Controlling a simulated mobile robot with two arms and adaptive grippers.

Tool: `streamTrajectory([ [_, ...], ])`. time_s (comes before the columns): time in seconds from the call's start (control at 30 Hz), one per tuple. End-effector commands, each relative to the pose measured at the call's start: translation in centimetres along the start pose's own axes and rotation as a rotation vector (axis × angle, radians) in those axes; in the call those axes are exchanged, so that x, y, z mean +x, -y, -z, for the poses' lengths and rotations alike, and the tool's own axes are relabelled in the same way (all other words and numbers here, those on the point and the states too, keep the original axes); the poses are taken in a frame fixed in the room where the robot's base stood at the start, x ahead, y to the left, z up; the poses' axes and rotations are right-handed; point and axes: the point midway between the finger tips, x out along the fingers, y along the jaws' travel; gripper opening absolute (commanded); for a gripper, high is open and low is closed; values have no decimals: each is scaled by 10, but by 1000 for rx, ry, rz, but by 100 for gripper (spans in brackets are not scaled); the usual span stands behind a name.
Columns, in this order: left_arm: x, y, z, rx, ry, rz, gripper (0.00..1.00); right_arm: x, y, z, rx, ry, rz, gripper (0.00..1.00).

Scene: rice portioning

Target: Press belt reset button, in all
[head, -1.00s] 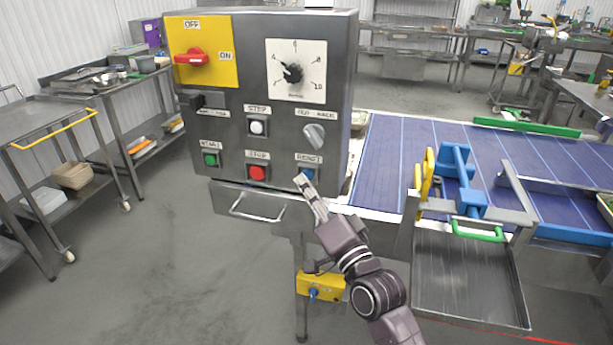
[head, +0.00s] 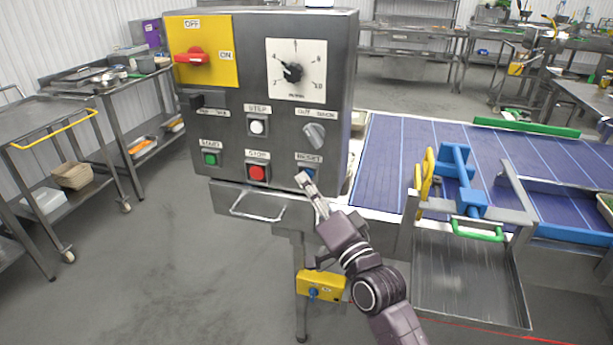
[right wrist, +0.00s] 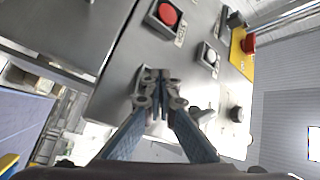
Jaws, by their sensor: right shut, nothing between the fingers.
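The grey control box carries the blue reset button (head: 309,172) at its lower right, under a RESET label. My right gripper (head: 302,178) is shut and empty, with its fingertips right in front of the button's lower left part. They cover part of it, and I cannot tell whether they touch it or whether it is pressed in. In the right wrist view the shut fingertips (right wrist: 156,76) point at the panel face and hide the reset button. The red stop button (head: 258,172) is just left of the fingertips. My left gripper is not in view.
The green start button (head: 210,159), white step button (head: 257,127), grey knob (head: 315,136), dial (head: 292,72) and red switch (head: 192,58) share the panel. A handle (head: 257,212) sticks out below. The blue belt (head: 395,160) lies to the right.

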Motion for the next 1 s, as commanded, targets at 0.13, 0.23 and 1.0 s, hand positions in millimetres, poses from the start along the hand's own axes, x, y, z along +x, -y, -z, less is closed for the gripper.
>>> streamTrajectory([
  [0.13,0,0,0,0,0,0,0,1,0,2,-1,-3,1,0],
  [0.23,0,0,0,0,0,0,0,1,0,2,-1,-3,1,0],
  [1.0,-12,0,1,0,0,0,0,-12,9,-8,0,-1,1,0],
])
